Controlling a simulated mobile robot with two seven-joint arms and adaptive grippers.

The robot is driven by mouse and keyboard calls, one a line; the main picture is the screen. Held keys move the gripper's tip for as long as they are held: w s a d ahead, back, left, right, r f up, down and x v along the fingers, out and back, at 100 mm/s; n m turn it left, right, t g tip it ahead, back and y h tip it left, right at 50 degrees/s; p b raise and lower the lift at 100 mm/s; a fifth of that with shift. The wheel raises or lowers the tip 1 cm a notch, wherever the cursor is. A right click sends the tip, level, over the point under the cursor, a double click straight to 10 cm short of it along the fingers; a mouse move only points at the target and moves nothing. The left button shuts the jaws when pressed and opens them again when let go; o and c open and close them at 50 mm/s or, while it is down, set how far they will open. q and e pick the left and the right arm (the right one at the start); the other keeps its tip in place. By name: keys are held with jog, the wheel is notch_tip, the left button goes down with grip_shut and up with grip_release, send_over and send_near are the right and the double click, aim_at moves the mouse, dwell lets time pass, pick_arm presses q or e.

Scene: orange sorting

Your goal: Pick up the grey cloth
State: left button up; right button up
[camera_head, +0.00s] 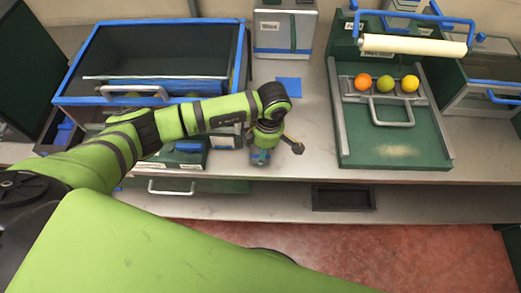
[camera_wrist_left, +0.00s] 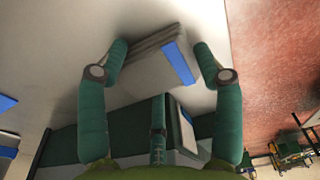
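The grey cloth (camera_wrist_left: 150,65) is a folded grey stack with a blue strip at one end. It lies on the light bench top in the left wrist view. In the head view, only a small bluish part of it (camera_head: 260,157) shows below my left gripper (camera_head: 270,143). In the left wrist view my left gripper (camera_wrist_left: 160,52) is open, with one finger on each side of the cloth and a third finger behind it. I cannot tell whether any finger touches the cloth. My right gripper is not in view.
A blue-rimmed glass-fronted bin (camera_head: 160,90) stands left of the gripper. A green tray (camera_head: 385,150) with an orange, a green and a yellow fruit is at right. A grey box (camera_head: 284,28) and blue square (camera_head: 288,84) are behind. The bench's front edge is close.

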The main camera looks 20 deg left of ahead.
aim_at(259, 149)
pick_arm(q)
jog(key=shift+r+b, duration=0.4)
jog(key=shift+r, duration=0.2)
notch_tip(259, 149, up, 3)
jog(key=shift+f+b, duration=0.1)
jog(key=shift+b, duration=0.55)
jog(key=d+r+b, duration=0.4)
jog(key=d+r, duration=0.3)
jog(key=d, duration=0.4)
jog(key=shift+d, duration=0.35)
jog(key=o, duration=0.6)
jog(key=shift+c, duration=0.2)
jog(key=shift+s, duration=0.1)
jog(key=c, duration=0.4)
jog(key=shift+c, duration=0.3)
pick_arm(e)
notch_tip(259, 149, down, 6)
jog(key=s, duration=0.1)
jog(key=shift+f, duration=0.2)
